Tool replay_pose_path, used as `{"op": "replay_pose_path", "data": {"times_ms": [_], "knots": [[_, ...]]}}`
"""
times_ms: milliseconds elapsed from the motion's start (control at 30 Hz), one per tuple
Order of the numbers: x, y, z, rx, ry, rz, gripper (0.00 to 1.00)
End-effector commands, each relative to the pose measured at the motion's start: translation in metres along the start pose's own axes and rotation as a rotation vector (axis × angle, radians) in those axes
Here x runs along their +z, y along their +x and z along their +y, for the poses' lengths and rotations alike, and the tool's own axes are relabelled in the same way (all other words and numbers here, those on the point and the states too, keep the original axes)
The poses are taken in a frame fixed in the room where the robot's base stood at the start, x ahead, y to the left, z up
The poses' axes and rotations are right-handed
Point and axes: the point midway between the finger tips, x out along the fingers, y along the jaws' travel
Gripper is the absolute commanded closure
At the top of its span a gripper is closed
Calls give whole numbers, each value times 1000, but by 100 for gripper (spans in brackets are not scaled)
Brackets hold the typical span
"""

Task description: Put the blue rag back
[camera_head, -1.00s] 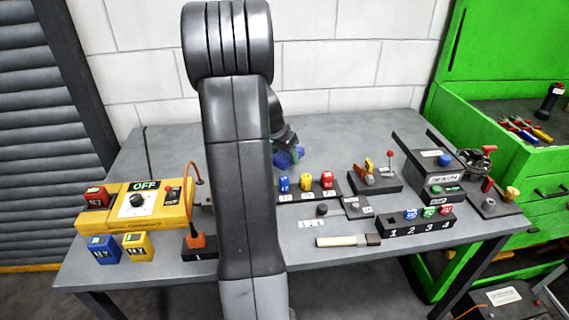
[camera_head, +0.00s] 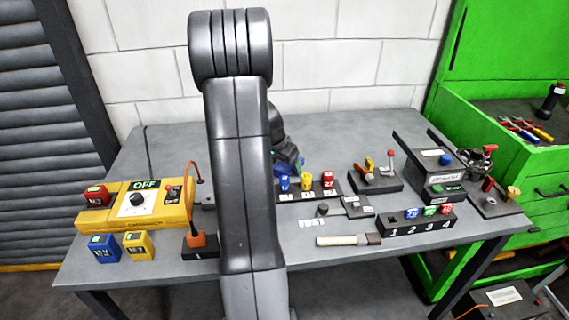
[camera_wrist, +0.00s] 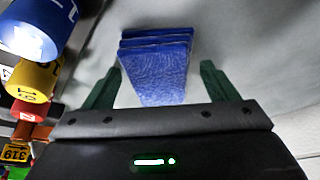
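The blue rag (camera_wrist: 157,62) is a folded stack of layers in the wrist view, lying between and beyond the two green fingertips. My gripper (camera_wrist: 160,75) is spread around it. A narrow strip of grey shows between the rag and the right finger, and the left fingertip is very close to the rag's edge. In the head view the blue rag (camera_head: 283,168) shows just below my gripper (camera_head: 288,156), behind the workbench's front items and partly hidden by my arm. Whether the rag touches the bench cannot be told.
Blue, yellow and red plugs (camera_head: 306,182) stand on a labelled base right beside the rag. A yellow OFF box (camera_head: 146,205) stands at left. A numbered black rack (camera_head: 418,222) is at right. The back of the grey bench (camera_head: 340,130) is clear.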

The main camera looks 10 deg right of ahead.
Motion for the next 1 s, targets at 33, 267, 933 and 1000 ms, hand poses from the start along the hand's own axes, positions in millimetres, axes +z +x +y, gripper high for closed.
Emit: {"op": "replay_pose_path", "data": {"times_ms": [33,267,933,1000], "knots": [[0,0,0,0,0,0,20],[-2,-7,0,-1,0,2,20],[-1,-119,-1,-2,-1,2,20],[-1,-122,0,-1,-1,1,20]]}}
